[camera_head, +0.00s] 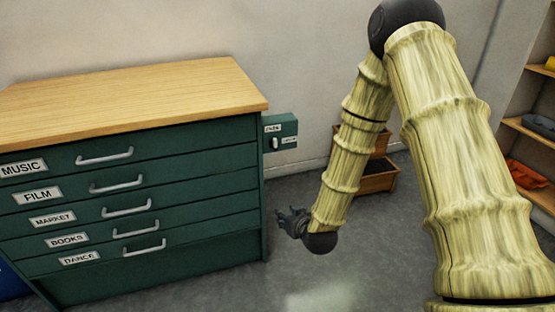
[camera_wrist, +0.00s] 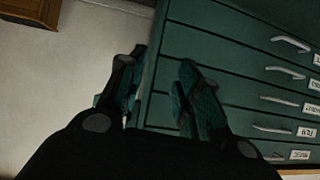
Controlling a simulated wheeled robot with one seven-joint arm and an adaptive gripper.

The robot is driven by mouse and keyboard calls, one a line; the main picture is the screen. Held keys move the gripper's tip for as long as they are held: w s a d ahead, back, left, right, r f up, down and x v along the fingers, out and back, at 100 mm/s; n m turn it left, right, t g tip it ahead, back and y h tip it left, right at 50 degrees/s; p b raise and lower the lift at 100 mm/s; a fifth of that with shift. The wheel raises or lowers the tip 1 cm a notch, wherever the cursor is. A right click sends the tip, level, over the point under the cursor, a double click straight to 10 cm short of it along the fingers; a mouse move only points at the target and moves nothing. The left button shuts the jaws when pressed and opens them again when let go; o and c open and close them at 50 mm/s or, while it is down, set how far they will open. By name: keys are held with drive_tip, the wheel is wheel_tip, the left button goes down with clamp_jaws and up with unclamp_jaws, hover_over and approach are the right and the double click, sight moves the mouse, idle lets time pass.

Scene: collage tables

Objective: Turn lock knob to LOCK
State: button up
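The lock knob (camera_head: 274,144) is a small dark knob on a green lock box (camera_head: 286,122) at the cabinet's right side. It looks roughly upright, below one small white label; a second label sits to its right. The label words are too small to read surely. My gripper (camera_head: 293,222) is below the lock box, apart from it, beside the cabinet's right edge. In the wrist view my gripper (camera_wrist: 160,95) has its two dark fingers spread with nothing held between them. The knob cannot be made out in the wrist view; the left finger covers much of that area.
A green cabinet (camera_head: 190,165) with a wooden top (camera_head: 130,100) and several labelled drawers with silver handles fills the left. Wooden boxes (camera_head: 377,178) stand on the floor by the wall behind my arm. Shelves (camera_head: 540,138) are at the far right. Grey floor around my gripper is clear.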

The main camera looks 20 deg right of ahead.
drive_tip(key=w+d+r+t+b, duration=0.1)
drive_tip(key=w+r+t+b, duration=0.25)
drive_tip(key=w, duration=0.25)
drive_tip(key=t+b, duration=0.3)
drive_tip(key=b, duration=0.1)
approach(276, 142)
drive_tip(key=shift+g, duration=0.25)
drive_tip(key=w+b, duration=0.1)
drive_tip(key=w, duration=0.3)
drive_tip(key=w+b, duration=0.1)
drive_tip(key=w, duration=0.4)
drive_tip(key=shift+a+r, duration=0.15)
drive_tip(key=shift+a, duration=0.05)
clamp_jaws()
